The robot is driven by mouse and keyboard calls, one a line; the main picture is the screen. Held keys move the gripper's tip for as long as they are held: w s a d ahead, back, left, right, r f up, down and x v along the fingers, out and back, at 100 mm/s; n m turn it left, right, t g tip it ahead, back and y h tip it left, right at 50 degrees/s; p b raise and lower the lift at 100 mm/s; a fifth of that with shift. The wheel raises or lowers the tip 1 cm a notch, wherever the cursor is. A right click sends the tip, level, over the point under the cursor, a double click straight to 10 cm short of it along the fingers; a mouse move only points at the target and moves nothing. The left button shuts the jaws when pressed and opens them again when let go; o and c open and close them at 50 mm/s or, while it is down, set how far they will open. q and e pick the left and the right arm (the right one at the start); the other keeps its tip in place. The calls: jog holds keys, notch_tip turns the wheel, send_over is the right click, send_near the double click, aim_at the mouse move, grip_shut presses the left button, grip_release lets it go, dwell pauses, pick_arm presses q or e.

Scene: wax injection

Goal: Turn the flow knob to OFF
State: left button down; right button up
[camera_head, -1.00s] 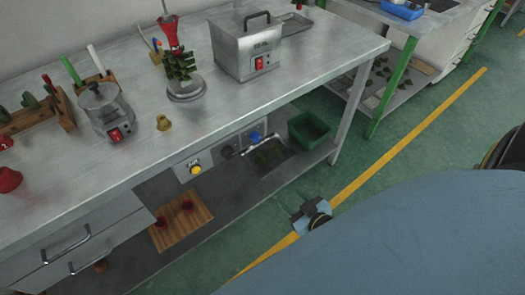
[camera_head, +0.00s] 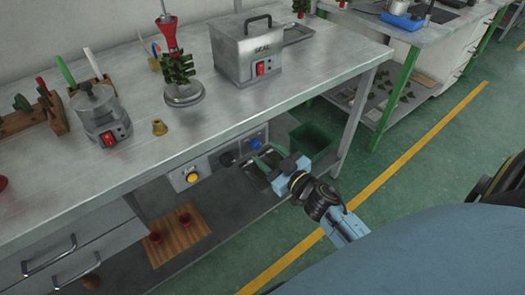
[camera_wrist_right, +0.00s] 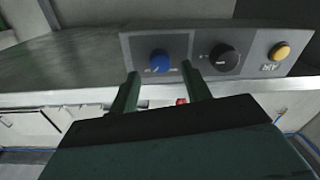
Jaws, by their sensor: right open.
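A grey control panel (camera_head: 218,156) under the front edge of the workbench carries a blue knob (camera_head: 256,143), a black knob (camera_head: 227,158) and a yellow button (camera_head: 192,177). The right wrist view shows the blue knob (camera_wrist_right: 160,61), black knob (camera_wrist_right: 225,58) and yellow button (camera_wrist_right: 280,50), inverted. The labels are too small to tell which knob is the flow knob. My right gripper (camera_head: 262,161) is open and empty before the blue knob. In the wrist view its fingers (camera_wrist_right: 160,76) flank the blue knob, seemingly short of it. My left gripper is out of view.
The workbench (camera_head: 230,105) overhangs the panel. A wooden board (camera_head: 180,238) with red cups lies left on that shelf.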

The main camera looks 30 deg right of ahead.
aim_at(256, 145)
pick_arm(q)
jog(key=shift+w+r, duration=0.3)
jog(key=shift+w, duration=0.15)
pick_arm(e)
jog(key=shift+w+a, duration=0.2)
jog(key=shift+w, duration=1.15)
jog(key=shift+c, duration=0.5)
jog(key=c, duration=0.9)
